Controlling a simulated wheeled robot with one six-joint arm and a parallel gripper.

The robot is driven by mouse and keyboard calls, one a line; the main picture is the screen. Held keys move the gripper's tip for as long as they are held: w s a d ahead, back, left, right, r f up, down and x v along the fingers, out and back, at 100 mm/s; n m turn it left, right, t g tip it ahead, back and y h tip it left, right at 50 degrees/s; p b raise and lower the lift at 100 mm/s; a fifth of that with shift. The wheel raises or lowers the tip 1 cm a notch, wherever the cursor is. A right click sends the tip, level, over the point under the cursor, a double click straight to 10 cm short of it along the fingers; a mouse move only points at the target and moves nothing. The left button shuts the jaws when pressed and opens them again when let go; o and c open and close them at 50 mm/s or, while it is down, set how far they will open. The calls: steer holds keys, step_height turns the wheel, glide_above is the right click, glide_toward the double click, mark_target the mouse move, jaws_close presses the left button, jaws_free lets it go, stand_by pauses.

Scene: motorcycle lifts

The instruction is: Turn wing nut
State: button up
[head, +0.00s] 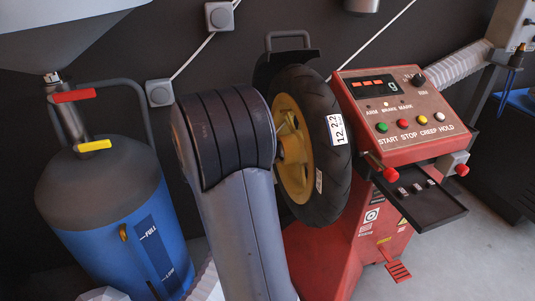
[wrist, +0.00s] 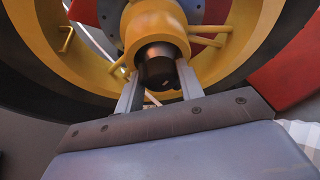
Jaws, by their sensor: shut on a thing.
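The exact contact at the fingertips is partly hidden. The wheel (head: 330,165) has a black tyre and yellow rim and stands upright on the red machine.
The red balancer's control panel (head: 402,110) has coloured buttons and a lit display. A black tray (head: 425,200) juts out below it. A blue tank (head: 110,210) stands at the left. Inside the rim (wrist: 40,55), room around my gripper is tight.

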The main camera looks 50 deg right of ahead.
steer(key=o, duration=1)
steer(key=p+v, duration=0.3)
steer(key=v, duration=0.7)
steer(key=shift+a, duration=0.4)
steer(key=shift+r, duration=0.1)
steer(key=b+x, duration=0.2)
steer(key=x, duration=0.8)
steer(key=shift+d, duration=0.4)
steer(key=shift+a+b, duration=0.1)
steer(key=shift+b, duration=0.4)
